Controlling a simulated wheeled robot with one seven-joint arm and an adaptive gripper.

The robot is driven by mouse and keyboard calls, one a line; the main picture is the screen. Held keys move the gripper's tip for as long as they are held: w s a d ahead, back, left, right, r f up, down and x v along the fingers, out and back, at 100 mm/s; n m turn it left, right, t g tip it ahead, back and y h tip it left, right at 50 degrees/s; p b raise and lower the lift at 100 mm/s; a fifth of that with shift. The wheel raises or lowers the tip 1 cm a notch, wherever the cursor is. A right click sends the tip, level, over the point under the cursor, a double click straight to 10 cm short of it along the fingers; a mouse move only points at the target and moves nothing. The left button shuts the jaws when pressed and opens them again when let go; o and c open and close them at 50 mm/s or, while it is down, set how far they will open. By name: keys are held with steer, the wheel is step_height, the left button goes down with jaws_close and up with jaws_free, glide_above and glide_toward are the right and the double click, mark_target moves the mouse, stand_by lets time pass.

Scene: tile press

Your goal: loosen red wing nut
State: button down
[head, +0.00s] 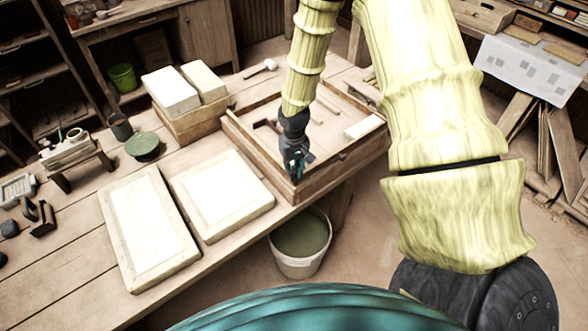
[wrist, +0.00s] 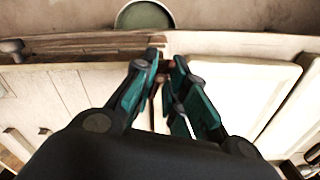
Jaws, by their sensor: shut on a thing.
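My gripper (head: 293,170) is at the near corner of the shallow wooden tray frame (head: 262,170) on the bench, pointing down. In the wrist view its teal fingers (wrist: 164,64) are closed in on a small reddish-brown piece (wrist: 163,68) at the frame's corner. This piece appears to be the red wing nut; it is mostly hidden by the fingertips, so its wings cannot be made out. In the head view the gripper hides it completely.
Two white-topped slabs (head: 222,192) (head: 148,225) lie left of the frame. A bucket (head: 300,243) stands on the floor below the bench edge. White blocks (head: 171,92) stand behind the slabs. A hammer-like tool (head: 268,123) and a white block (head: 364,127) lie within the frame.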

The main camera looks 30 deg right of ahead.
steer(key=n, duration=0.5)
steer(key=shift+n, duration=0.3)
steer(key=c, duration=2.2)
jaws_free()
steer(key=n+p, duration=0.1)
steer(key=n, duration=0.3)
steer(key=shift+n, duration=0.4)
steer(key=shift+o, duration=0.4)
steer(key=shift+n, duration=0.3)
steer(key=o, duration=0.7)
step_height(320, 180, up, 12)
